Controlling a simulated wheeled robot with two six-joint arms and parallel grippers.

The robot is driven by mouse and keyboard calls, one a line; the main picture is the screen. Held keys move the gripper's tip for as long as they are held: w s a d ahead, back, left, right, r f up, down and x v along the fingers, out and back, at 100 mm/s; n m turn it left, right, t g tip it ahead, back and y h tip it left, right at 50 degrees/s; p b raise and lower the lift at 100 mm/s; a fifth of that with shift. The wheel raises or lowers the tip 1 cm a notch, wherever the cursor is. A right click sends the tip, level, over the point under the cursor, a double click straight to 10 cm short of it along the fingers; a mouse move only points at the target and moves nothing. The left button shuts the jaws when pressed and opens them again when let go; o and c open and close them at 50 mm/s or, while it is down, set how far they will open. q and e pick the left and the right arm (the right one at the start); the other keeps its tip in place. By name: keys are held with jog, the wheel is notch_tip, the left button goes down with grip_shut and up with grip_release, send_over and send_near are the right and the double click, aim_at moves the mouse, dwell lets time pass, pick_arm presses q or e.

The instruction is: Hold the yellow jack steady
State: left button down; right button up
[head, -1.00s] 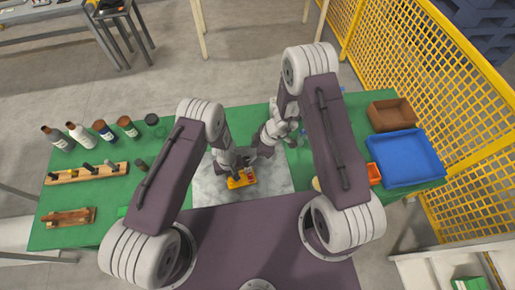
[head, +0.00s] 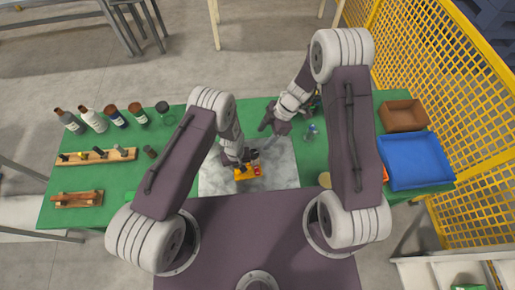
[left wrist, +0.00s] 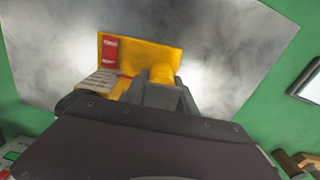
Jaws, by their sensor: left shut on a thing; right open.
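The yellow jack (head: 243,176), with a red patch on it, is on the grey marbled plate (head: 285,174). In the left wrist view the jack (left wrist: 145,47) shows just beyond my gripper's fingers. My left gripper (head: 241,162) is shut on the jack; the fingers (left wrist: 160,97) cover part of it in the wrist view. My right gripper (head: 269,128) is open and empty, apart from the jack, up and to the right of it over the plate's far edge.
Several bottles (head: 92,119) and a wooden rack (head: 97,156) stand at the left of the green table (head: 180,155). A blue tray (head: 415,161) and a brown box (head: 404,116) are at the right. A yellow mesh fence (head: 455,120) runs along the right.

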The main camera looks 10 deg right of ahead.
aim_at(254, 153)
jog(key=shift+n+h, duration=0.3)
jog(key=shift+n, duration=0.3)
jog(key=x, duration=1.2)
jog(key=shift+w+d+f, duration=0.2)
jog(key=shift+w+f, duration=0.1)
jog(key=shift+f, duration=0.1)
grip_shut()
jog(key=m, duration=0.2)
jog(key=m+t, duration=0.1)
jog(key=m, duration=0.1)
jog(key=shift+s+m+t, duration=0.15)
jog(key=shift+m+t, duration=0.15)
jog(key=shift+m, duration=0.1)
grip_release()
